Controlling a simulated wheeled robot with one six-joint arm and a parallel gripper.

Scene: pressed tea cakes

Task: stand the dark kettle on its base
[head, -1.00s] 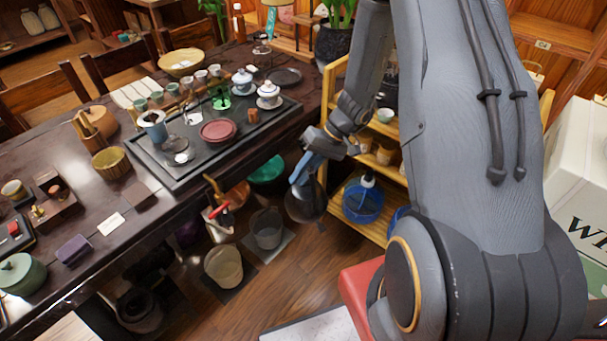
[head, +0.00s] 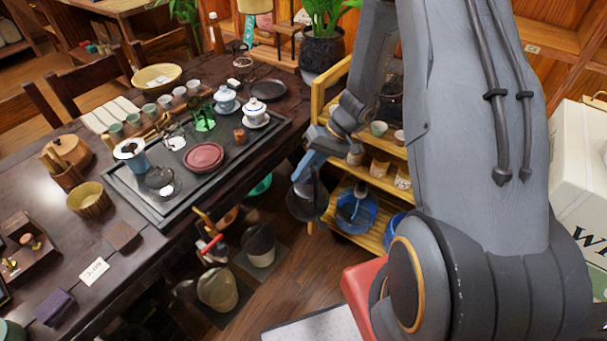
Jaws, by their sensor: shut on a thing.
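My gripper (head: 307,174) hangs in the middle of the head view, its blue-grey fingers pointing down. It is shut on the dark kettle (head: 307,203), a round dark body hanging below the fingers. The grip point and the kettle's handle are too small to make out. The kettle is in the air, just right of the table's edge and in front of the shelf. A flat dark round disc (head: 267,90), which looks like the kettle's base, lies on the table's far right corner. It is bare and well apart from the kettle.
A black tea tray (head: 236,170) bears a red round dish (head: 204,157), lidded white cups (head: 256,112) and a glass pot (head: 160,178). A potted plant (head: 322,50) stands behind the disc. A yellow wooden shelf (head: 345,85) is at right. Bins (head: 218,287) stand on the floor below.

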